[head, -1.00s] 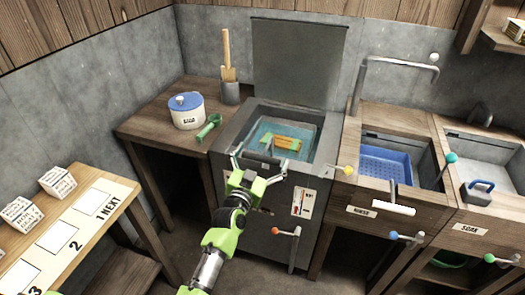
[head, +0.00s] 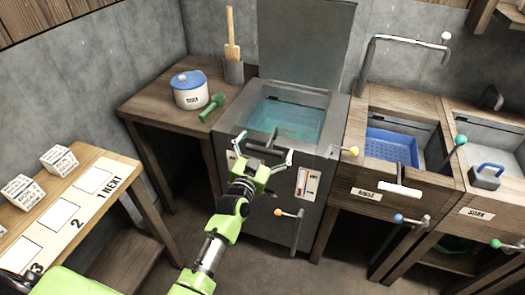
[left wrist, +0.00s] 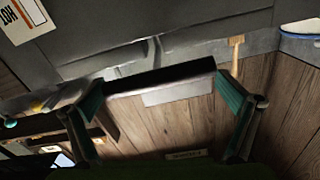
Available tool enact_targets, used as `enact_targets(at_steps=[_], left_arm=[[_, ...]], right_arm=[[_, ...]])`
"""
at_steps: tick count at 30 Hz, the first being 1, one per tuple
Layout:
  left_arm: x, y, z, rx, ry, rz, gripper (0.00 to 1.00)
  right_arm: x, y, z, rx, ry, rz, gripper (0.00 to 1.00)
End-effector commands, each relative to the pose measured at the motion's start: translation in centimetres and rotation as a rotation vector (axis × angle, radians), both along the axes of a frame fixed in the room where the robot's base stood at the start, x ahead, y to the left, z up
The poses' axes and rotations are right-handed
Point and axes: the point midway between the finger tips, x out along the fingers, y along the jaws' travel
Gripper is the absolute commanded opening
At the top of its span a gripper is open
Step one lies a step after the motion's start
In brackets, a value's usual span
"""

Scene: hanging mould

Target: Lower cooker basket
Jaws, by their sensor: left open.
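The cooker (head: 325,165) is a grey box with its lid (head: 305,45) standing open and teal water (head: 285,120) inside. I cannot make out the basket or its contents under the water. My left gripper (head: 264,147) is open at this bar, with one finger towards each end. In the left wrist view the dark bar (left wrist: 160,77) spans the space between the two spread fingers. I cannot tell whether they touch it. My right gripper is out of view.
A lever with an orange knob (head: 278,212) and a yellow knob (head: 353,151) stick out from the cooker. A blue basket (head: 390,147) sits in the sink to the right. A pot (head: 190,92) and a green scoop (head: 212,107) are on the left table.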

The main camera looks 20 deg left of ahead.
Motion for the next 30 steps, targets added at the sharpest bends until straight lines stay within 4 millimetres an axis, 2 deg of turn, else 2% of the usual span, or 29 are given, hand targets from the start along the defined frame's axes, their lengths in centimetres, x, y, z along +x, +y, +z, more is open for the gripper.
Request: enact_targets(at_steps=[5,12,18,24,30], left_arm=[[-2.3,0.2,-0.1,0.000,0.001,0.002,1.00],[-7.1,0.3,-0.2,-0.001,0.002,0.001,1.00],[-10.2,0.4,-0.1,-0.001,0.000,0.001,1.00],[-11.6,0.4,0.0,-0.003,-0.001,0.001,1.00],[-11.8,0.4,0.0,-0.003,-0.001,0.001,1.00]], right_arm=[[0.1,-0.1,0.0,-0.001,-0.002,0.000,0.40],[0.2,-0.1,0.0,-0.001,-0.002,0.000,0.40],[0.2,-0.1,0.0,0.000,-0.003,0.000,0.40],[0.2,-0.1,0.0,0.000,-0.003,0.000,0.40],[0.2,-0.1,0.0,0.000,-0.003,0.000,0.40]])
